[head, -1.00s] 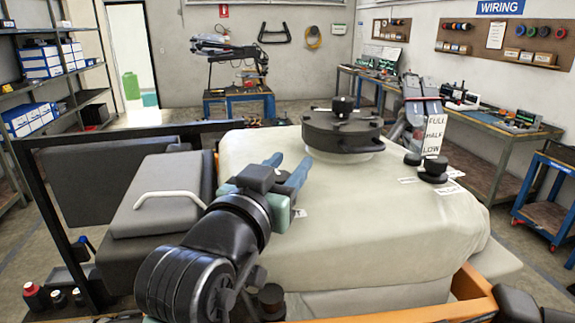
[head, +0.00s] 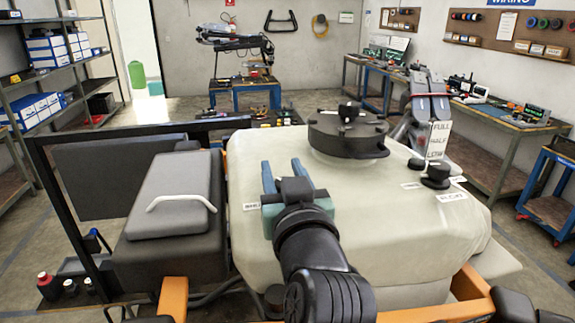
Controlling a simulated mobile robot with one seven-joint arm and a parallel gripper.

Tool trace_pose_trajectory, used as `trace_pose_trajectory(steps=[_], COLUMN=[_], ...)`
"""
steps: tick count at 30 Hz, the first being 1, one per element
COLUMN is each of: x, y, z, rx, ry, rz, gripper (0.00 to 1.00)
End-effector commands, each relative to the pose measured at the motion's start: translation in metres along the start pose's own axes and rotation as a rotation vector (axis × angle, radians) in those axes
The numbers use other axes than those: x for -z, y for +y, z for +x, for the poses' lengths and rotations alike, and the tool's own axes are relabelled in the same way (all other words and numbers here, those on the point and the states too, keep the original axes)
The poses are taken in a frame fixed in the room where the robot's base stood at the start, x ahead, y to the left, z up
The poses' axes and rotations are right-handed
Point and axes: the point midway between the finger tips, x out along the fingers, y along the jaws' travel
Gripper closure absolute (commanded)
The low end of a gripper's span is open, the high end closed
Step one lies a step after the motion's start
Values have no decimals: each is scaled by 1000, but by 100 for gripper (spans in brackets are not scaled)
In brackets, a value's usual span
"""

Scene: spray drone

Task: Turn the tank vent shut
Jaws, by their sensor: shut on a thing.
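My gripper (head: 283,170) is over the front left part of the cream tank (head: 390,220). Its two blue fingers point away from me, with a gap showing between them. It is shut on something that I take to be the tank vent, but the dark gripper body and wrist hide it. A small white label (head: 254,206) lies on the tank just left of my gripper. The vent's turned position cannot be seen.
A large black lid (head: 347,133) stands on the tank behind and right of my gripper. Small black knobs (head: 436,176) and a FULL/HALF/LOW sign (head: 438,140) are at the right. A grey box with a white handle (head: 180,201) is at the left.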

Motion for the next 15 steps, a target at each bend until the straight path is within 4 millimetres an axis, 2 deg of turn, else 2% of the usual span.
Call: trace_pose_trajectory(steps=[15], x=[-2], y=[-8], z=[-1], rx=[326], ry=[1], rz=[0], gripper=[100])
